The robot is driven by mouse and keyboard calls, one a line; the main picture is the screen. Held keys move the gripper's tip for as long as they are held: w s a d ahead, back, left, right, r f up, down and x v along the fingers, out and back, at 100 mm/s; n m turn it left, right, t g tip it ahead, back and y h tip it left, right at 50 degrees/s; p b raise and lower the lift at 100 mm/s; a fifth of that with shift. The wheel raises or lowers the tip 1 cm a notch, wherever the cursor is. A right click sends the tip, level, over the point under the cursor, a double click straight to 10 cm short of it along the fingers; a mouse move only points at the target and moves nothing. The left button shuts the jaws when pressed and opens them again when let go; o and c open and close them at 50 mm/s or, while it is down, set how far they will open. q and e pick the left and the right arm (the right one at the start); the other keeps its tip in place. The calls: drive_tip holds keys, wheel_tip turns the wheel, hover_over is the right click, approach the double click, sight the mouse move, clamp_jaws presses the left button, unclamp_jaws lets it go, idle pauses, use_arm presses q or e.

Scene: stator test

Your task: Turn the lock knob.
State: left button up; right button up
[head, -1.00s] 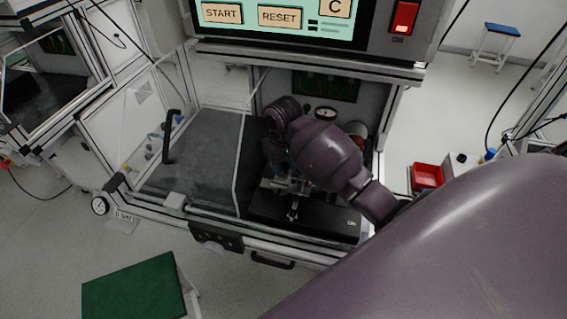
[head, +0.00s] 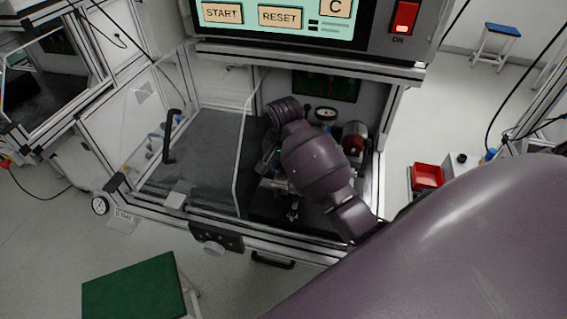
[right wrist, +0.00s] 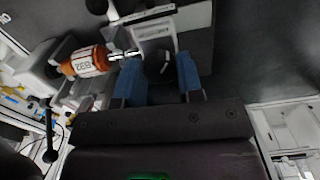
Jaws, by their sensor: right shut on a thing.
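The lock knob (right wrist: 157,66) is a dark rounded piece in the right wrist view, set in front of a pale metal bracket. My right gripper (right wrist: 158,74) has its two blue fingers on either side of the knob and is shut on it. In the head view my right arm reaches into the test cabinet, and its own links largely hide the gripper and the knob. An orange and silver cylindrical part with a printed label (right wrist: 88,62) lies in the fixture left of the gripper. My left gripper is in neither view.
The cabinet has a clear door panel (head: 130,120) with a black handle (head: 169,137) at left. A control panel (head: 280,18) overhangs the top. Inside, a round gauge (head: 326,114) and a red cylindrical part (head: 354,137) sit near my arm. A red bin (head: 427,177) stands outside at right.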

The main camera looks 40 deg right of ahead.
drive_tip(key=shift+m, duration=0.6)
drive_tip(key=o, duration=0.9)
drive_tip(key=shift+r, duration=0.1)
drive_tip(key=shift+w+d+r, duration=0.1)
drive_tip(key=shift+w+r, duration=0.15)
drive_tip(key=shift+r, duration=0.55)
drive_tip(key=shift+s+r, duration=0.25)
drive_tip(key=shift+r, duration=0.25)
wheel_tip(320, 180, up, 3)
drive_tip(key=shift+r, duration=2.55)
